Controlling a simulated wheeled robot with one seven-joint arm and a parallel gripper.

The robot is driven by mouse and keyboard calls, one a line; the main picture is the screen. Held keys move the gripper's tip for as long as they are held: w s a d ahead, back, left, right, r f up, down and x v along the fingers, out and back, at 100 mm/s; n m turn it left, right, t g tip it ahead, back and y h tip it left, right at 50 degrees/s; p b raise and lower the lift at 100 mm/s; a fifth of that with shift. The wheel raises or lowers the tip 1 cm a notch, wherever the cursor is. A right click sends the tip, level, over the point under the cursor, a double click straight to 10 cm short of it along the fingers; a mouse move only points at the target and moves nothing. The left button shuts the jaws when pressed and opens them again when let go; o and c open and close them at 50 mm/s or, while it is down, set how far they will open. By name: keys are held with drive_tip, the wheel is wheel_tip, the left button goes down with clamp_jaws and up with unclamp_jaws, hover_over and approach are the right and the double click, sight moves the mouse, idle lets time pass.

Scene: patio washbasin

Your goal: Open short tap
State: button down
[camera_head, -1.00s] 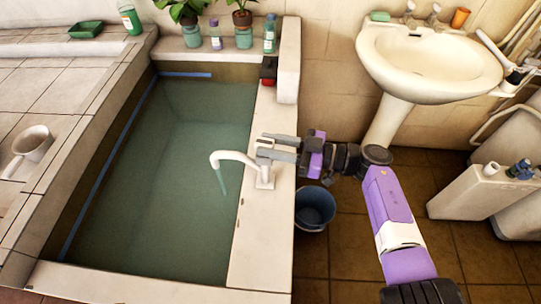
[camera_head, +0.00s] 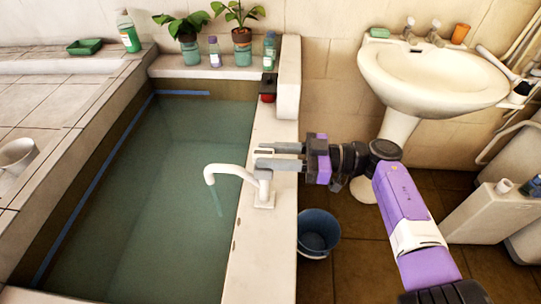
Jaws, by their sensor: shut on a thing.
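The short white tap (camera_head: 235,171) stands on the pale ledge at the right edge of the water-filled basin. Its curved spout reaches left over the water, and a thin bluish streak shows below the tip. I cannot tell whether it is running water or a reflection. My gripper (camera_head: 268,156) comes in from the right, with its grey fingers just behind the top of the tap's upright body. The fingers are shut on a small pale part that looks like the tap's handle, mostly hidden between them.
The basin's ledge (camera_head: 247,235) runs along the right of the water. A blue bucket (camera_head: 318,235) stands on the floor beside it. A white washbasin (camera_head: 432,75) is at back right. Potted plants and bottles line the back ledge. A green soap dish (camera_head: 86,46) lies at back left.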

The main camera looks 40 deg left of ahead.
drive_tip(key=shift+r, duration=0.2)
drive_tip(key=c, duration=1.1)
unclamp_jaws()
drive_tip(key=shift+f, duration=0.1)
drive_tip(key=b+v, duration=0.2)
drive_tip(key=v, duration=0.5)
drive_tip(key=shift+w+d+b, duration=0.25)
drive_tip(key=shift+d+b, duration=0.1)
